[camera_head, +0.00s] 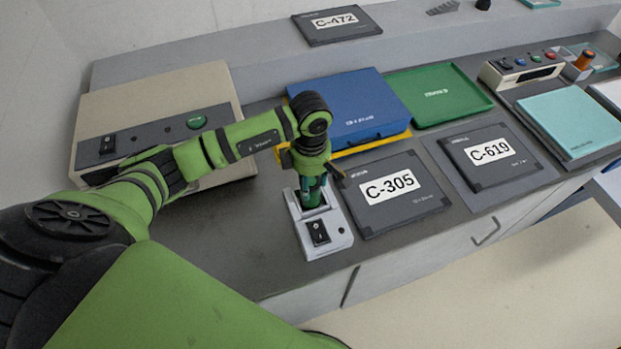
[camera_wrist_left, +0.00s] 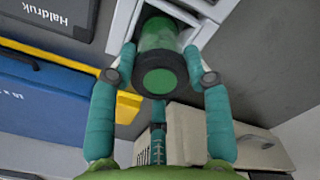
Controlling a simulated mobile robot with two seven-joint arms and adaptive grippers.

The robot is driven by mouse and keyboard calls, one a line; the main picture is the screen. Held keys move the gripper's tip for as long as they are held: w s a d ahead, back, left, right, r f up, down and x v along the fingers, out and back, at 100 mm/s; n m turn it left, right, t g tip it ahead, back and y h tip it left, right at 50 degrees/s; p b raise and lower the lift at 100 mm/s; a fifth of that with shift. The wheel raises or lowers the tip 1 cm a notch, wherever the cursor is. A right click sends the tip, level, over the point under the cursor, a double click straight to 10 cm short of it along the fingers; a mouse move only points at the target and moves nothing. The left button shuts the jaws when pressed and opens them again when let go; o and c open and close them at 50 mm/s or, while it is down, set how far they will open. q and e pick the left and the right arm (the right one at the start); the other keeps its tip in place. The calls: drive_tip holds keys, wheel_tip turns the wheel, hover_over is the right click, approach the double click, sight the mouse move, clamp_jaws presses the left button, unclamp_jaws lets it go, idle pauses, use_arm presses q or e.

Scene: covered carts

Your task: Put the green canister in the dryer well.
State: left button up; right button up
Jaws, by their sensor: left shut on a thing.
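The green canister (camera_wrist_left: 157,42), with a dark cap, stands between the teal fingers of my left gripper (camera_wrist_left: 160,57), which is shut on it. The dryer is probably the small light-grey unit (camera_head: 334,240) with a black rocker switch near the counter's front edge. My left gripper (camera_head: 313,187) points down over the unit's square well, and the canister (camera_head: 312,200) shows there between the fingers. In the left wrist view, the canister's far end lies within the well's pale rim (camera_wrist_left: 207,8). How deep it sits is hidden. My right gripper is not in view.
A dark case marked C-305 (camera_head: 392,211) lies close right of the unit, with C-619 (camera_head: 510,172) beyond it. A blue case (camera_head: 345,98) over a yellow edge and a green tray (camera_head: 437,110) lie behind. A beige machine (camera_head: 160,95) stands left. Bare counter (camera_head: 240,235) lies left of the unit.

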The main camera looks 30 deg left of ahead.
use_arm(q)
drive_tip(key=shift+f, duration=0.7)
drive_tip(key=shift+w, duration=0.1)
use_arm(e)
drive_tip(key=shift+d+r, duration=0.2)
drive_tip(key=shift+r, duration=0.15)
use_arm(q)
drive_tip(key=shift+f, duration=0.1)
drive_tip(key=shift+f, duration=0.15)
drive_tip(key=o, duration=1.4)
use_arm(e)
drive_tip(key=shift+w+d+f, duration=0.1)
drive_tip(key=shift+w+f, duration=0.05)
use_arm(q)
drive_tip(key=shift+r, duration=0.35)
wheel_tip(320, 180, up, 10)
drive_tip(key=b, duration=0.4)
drive_tip(key=shift+r, duration=0.9)
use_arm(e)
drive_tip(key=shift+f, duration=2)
